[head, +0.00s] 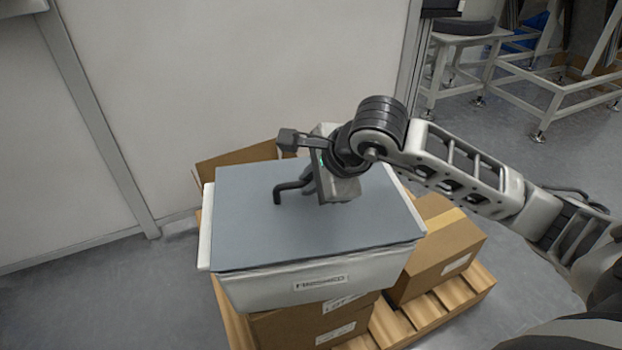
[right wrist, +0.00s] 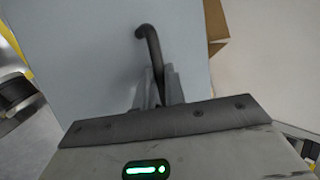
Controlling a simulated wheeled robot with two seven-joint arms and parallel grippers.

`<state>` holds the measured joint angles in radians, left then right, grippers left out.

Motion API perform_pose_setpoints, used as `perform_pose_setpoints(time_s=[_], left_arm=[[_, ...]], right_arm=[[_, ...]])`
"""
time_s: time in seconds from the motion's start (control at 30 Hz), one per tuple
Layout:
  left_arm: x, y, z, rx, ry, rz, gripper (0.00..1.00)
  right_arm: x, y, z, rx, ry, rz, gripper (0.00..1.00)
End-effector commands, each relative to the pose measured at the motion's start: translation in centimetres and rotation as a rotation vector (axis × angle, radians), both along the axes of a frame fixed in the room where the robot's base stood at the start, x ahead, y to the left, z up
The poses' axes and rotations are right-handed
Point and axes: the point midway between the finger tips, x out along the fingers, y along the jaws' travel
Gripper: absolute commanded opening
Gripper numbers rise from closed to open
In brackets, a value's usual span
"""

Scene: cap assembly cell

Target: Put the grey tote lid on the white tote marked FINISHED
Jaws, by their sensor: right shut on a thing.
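The grey tote lid (head: 250,225) lies over the top of the white tote (head: 370,278), whose label (head: 320,283) appears to read FINISHED. The lid looks slightly turned and offset; a strip of the tote's rim shows at the left and at the right. I cannot tell whether it rests flush. My right gripper (head: 309,185) is above the lid's middle, shut on its dark bent handle (head: 285,193). In the right wrist view the fingers (right wrist: 160,88) close around the handle (right wrist: 148,40) over the lid (right wrist: 85,60). My left gripper is not in view.
The tote stands on cardboard boxes (head: 275,328) on a wooden pallet (head: 440,308). Another box (head: 445,255) stands to the right and one (head: 235,158) behind. A pale wall panel (head: 240,80) rises behind. Open floor (head: 80,300) lies to the left.

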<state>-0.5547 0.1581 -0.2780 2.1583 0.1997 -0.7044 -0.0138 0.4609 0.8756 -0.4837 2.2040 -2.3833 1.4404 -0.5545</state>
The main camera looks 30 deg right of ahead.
Motion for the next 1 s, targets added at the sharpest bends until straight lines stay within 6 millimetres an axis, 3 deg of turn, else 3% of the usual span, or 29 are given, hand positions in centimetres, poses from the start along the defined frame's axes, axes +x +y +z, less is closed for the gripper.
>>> perform_pose_setpoints(time_s=[0.97,1.0], left_arm=[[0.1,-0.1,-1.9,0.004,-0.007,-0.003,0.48],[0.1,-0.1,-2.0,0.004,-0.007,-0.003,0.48]], right_arm=[[0.0,0.0,-1.7,0.001,-0.002,0.000,0.00],[0.0,0.0,-1.7,0.001,-0.002,0.000,0.15]])
